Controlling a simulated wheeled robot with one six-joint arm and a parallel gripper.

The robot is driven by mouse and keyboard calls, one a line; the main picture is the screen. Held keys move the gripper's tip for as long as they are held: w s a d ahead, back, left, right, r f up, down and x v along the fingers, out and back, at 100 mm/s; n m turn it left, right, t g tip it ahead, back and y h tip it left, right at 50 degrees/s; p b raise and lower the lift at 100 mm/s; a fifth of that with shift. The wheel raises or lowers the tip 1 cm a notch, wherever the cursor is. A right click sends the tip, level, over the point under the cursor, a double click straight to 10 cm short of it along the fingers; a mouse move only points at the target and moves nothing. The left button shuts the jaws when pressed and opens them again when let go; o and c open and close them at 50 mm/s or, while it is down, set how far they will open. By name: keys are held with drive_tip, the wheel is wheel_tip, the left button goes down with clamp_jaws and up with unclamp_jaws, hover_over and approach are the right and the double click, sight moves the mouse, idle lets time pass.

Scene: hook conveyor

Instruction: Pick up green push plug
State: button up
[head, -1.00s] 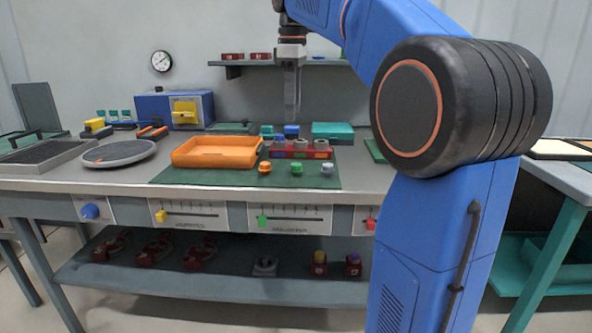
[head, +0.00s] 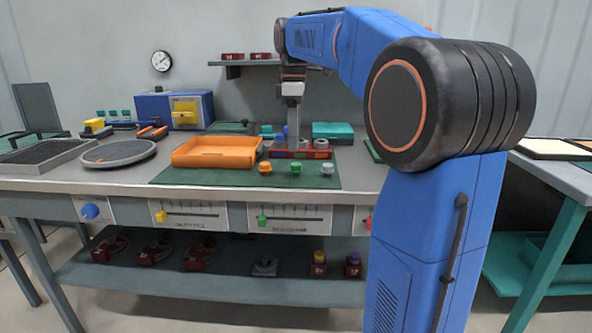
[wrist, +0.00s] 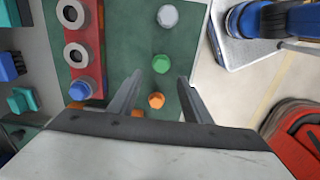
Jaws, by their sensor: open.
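The green push plug (head: 296,169) stands on the dark green mat (head: 220,177) near the front edge of the bench, between an orange plug (head: 265,168) and a grey plug (head: 327,169). My gripper (head: 293,138) is open and empty, pointing down above the red holder behind the plugs. In the wrist view, the green push plug (wrist: 161,63) shows just beyond the open fingertips (wrist: 160,77), roughly centred between them. The orange plug (wrist: 156,100) appears between the fingers. The grey plug (wrist: 167,16) is farther up.
A red holder with grey rings (head: 300,154) stands behind the plugs; it also shows in the wrist view (wrist: 91,35). An orange tray (head: 215,154) is to the left. Teal and blue blocks sit behind. Slider panels (head: 290,216) line the bench front.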

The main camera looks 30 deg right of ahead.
sight(296, 164)
drive_tip(key=shift+s+d+f, duration=0.1)
drive_tip(key=shift+f, duration=1.6)
drive_tip(key=shift+s+d+f, duration=0.1)
drive_tip(key=shift+f, duration=1.55)
drive_tip(key=c, duration=1)
